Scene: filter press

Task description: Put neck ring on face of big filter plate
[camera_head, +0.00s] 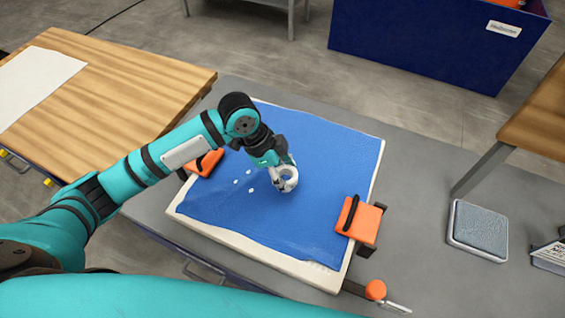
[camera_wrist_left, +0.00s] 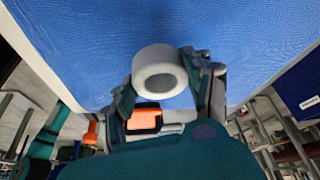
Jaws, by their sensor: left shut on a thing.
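The neck ring (camera_head: 287,179) is a white, thick ring. My left gripper (camera_head: 280,168) is shut on it, over the middle of the big filter plate. In the left wrist view the ring (camera_wrist_left: 158,70) sits between the fingertips of my left gripper (camera_wrist_left: 165,78). The big filter plate (camera_head: 215,233) is white-rimmed and lies flat, its face covered by a blue cloth (camera_head: 300,225). Several small white spots show on the cloth left of the gripper. I cannot tell whether the ring touches the cloth. My right gripper is not in view.
Orange clamps stand at the plate's right edge (camera_head: 361,218) and left edge (camera_head: 204,163). A grey pad (camera_head: 477,229) lies on the grey bench (camera_head: 425,190) at right. A wooden table (camera_head: 110,90) is at left, and a blue bin (camera_head: 430,45) stands behind.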

